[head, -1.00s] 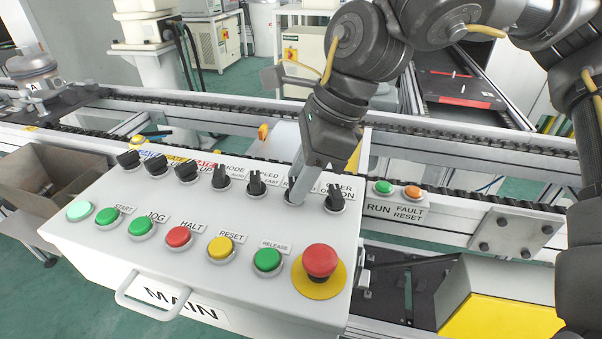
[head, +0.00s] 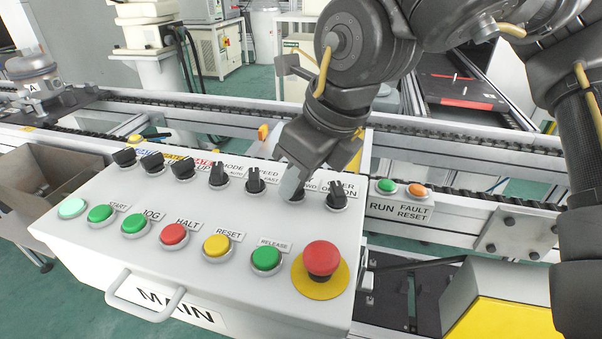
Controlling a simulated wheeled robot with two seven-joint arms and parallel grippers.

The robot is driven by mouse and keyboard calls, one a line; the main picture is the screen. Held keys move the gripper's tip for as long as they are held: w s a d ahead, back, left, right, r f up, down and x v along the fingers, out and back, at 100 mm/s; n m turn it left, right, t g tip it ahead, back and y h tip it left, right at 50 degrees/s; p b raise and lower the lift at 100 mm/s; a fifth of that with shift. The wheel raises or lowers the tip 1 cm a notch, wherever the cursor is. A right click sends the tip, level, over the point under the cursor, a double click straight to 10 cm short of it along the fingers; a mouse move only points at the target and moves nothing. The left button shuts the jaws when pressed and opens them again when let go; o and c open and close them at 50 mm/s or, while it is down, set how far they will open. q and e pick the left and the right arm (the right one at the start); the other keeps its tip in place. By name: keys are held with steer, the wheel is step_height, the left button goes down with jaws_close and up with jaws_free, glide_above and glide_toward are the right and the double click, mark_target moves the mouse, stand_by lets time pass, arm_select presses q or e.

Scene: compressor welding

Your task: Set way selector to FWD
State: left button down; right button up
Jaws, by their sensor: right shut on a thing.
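The way selector (head: 298,196) is a black rotary knob in the back row of the white MAIN control panel, between the speed selector (head: 255,182) and the rightmost knob (head: 338,197). My right gripper (head: 292,188) reaches down from behind the panel, tilted, and is shut on the way selector. The fingers cover most of the knob, so its pointer direction cannot be read. The label beside it is partly hidden, with "WD" showing to the right of the fingers. My left gripper is not in view.
A red mushroom button (head: 322,259) on a yellow disc sits in front of the gripper. A row of round buttons, including a green release button (head: 266,257), runs left. A small box with green and orange buttons (head: 415,190) stands to the right.

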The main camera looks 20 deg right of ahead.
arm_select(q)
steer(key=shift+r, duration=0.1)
arm_select(e)
steer(key=shift+m, duration=0.3)
steer(key=o, duration=1)
steer(key=shift+r, duration=0.25)
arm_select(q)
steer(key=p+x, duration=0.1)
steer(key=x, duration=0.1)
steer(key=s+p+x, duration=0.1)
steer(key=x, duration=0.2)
arm_select(e)
steer(key=v, duration=1)
steer(key=shift+s+r, duration=0.15)
steer(key=shift+r, duration=0.05)
steer(key=shift+r, duration=0.1)
